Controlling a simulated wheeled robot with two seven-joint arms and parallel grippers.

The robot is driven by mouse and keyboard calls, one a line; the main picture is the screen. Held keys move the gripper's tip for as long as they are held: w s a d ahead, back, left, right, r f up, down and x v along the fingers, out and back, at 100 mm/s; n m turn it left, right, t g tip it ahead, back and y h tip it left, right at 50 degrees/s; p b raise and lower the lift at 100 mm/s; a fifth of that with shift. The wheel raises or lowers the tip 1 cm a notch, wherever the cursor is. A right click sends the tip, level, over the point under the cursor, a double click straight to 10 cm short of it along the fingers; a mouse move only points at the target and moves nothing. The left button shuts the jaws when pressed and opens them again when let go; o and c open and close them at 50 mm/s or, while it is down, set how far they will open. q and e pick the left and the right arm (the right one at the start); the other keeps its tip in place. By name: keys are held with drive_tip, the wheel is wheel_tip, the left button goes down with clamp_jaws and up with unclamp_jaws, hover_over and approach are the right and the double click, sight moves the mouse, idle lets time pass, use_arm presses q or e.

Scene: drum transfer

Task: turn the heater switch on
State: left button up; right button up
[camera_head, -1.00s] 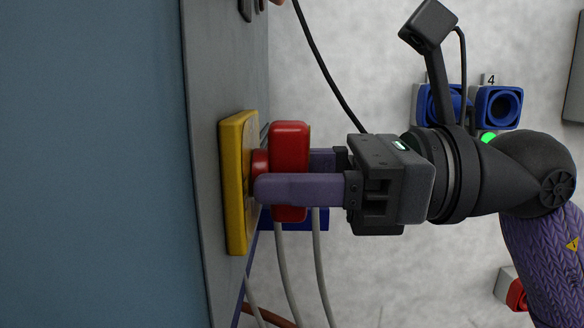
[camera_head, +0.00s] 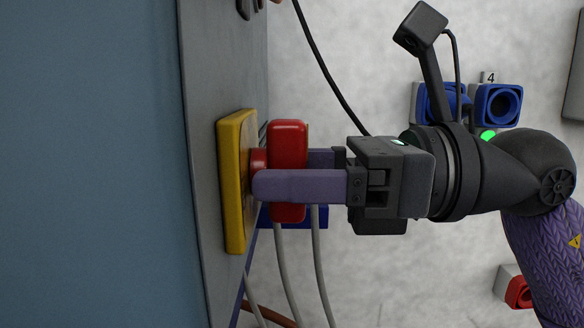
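The heater switch is a red handle (camera_head: 288,135) on a yellow plate (camera_head: 234,228), fixed to the grey panel. The red handle stands upright in the picture, its long side along the yellow plate. My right gripper (camera_head: 285,175) comes in from the right, its two purple fingers reaching around the red handle, one in front and one behind. The near finger hides the middle of the handle, and the far finger is mostly hidden behind it. The fingers look closed on the handle, though the far contact is hidden. My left gripper is not in view.
A grey panel (camera_head: 205,120) with a blue face fills the left. Grey cables (camera_head: 320,265) hang below the handle, and a black cable (camera_head: 325,70) runs above. Blue sockets (camera_head: 497,105) and a red socket (camera_head: 518,292) are on the pale wall behind.

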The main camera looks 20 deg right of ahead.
idle(0.3)
drive_tip(key=shift+d+f, duration=0.1)
drive_tip(key=shift+d, duration=0.15)
drive_tip(key=b+v, duration=0.4)
drive_tip(key=v, duration=0.5)
drive_tip(key=shift+s+d, duration=0.15)
drive_tip(key=shift+d, duration=0.1)
